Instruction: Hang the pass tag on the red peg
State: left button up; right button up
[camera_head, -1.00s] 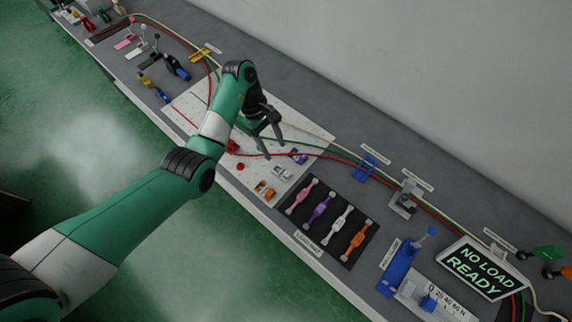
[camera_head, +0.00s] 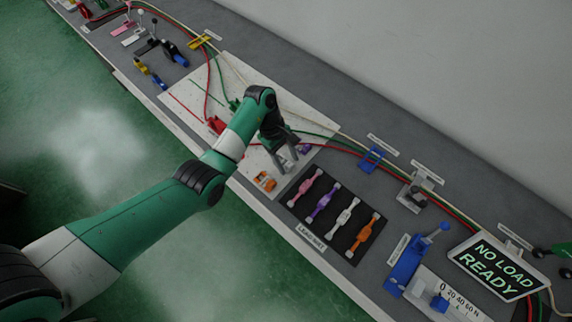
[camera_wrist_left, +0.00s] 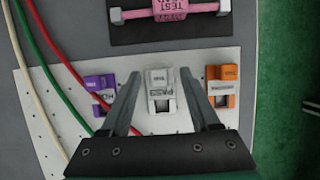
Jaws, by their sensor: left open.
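Three small tags stand on the white perforated board (camera_head: 188,98): purple (camera_wrist_left: 101,92), white (camera_wrist_left: 160,88) and orange (camera_wrist_left: 222,88) in the left wrist view. Their lettering is too small to tell surely which is the pass tag. My left gripper (camera_head: 287,161) is open over the board; in the left wrist view its fingers (camera_wrist_left: 160,80) straddle the white tag without visibly closing on it. The purple tag (camera_head: 304,149) and orange tag (camera_head: 264,181) flank the gripper in the head view. A red fixture (camera_head: 217,125) shows beside my arm; a separate red peg is not visible now. My right gripper is out of view.
A black mat (camera_head: 294,222) with pink, purple, white and orange links lies right of the board. Red, green and cream cables (camera_head: 335,152) run behind. A blue lever fixture (camera_head: 405,265) and a display (camera_head: 492,267) stand farther right.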

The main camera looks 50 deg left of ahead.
pick_arm(q)
jog(key=shift+c, duration=0.3)
grip_shut()
jog(key=shift+r, duration=0.2)
